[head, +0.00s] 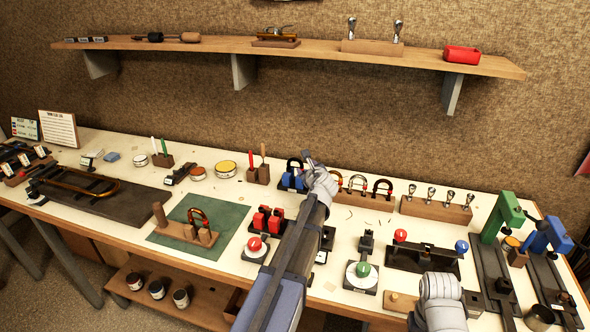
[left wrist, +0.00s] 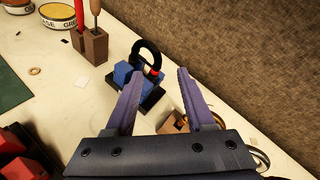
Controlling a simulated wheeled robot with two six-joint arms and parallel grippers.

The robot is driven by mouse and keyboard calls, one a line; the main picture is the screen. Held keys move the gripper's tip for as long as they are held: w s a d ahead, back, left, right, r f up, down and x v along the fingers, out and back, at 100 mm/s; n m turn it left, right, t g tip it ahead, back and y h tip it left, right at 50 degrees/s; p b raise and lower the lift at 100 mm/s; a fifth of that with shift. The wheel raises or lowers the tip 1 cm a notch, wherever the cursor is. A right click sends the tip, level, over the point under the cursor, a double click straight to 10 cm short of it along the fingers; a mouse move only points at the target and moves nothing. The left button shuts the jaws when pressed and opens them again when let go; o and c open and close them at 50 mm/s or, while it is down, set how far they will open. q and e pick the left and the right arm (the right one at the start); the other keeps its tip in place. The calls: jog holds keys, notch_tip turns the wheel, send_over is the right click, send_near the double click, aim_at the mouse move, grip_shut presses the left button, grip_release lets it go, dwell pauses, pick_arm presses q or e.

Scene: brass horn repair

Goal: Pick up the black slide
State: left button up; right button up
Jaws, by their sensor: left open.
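The black slide (head: 293,165) is a dark U-shaped loop standing upright in a blue block holder (head: 287,182) at the middle back of the bench. In the left wrist view the black slide (left wrist: 147,51) rises from the blue block (left wrist: 124,74), just beyond the fingers. My left gripper (head: 308,160) is beside the holder, to its right in the head view. In the left wrist view my left gripper (left wrist: 160,84) is open and nothing is between its fingers.
A wooden rack with several U-shaped slides (head: 358,183) stands right of the gripper. A wooden block with red and brown-handled tools (head: 258,175) stands left of the holder. Red blocks (head: 267,220) sit nearer the front. A shelf (head: 330,54) runs above the bench.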

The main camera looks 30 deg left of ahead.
aim_at(300, 163)
pick_arm(q)
jog(key=shift+s+a+b+x, duration=0.15)
jog(key=shift+b+x, duration=0.4)
jog(key=shift+x, duration=1.2)
jog(key=shift+s+a+b+x, duration=0.1)
jog(key=shift+b+x, duration=0.4)
jog(key=shift+x, duration=1.2)
jog(key=shift+d+f, duration=0.1)
grip_shut()
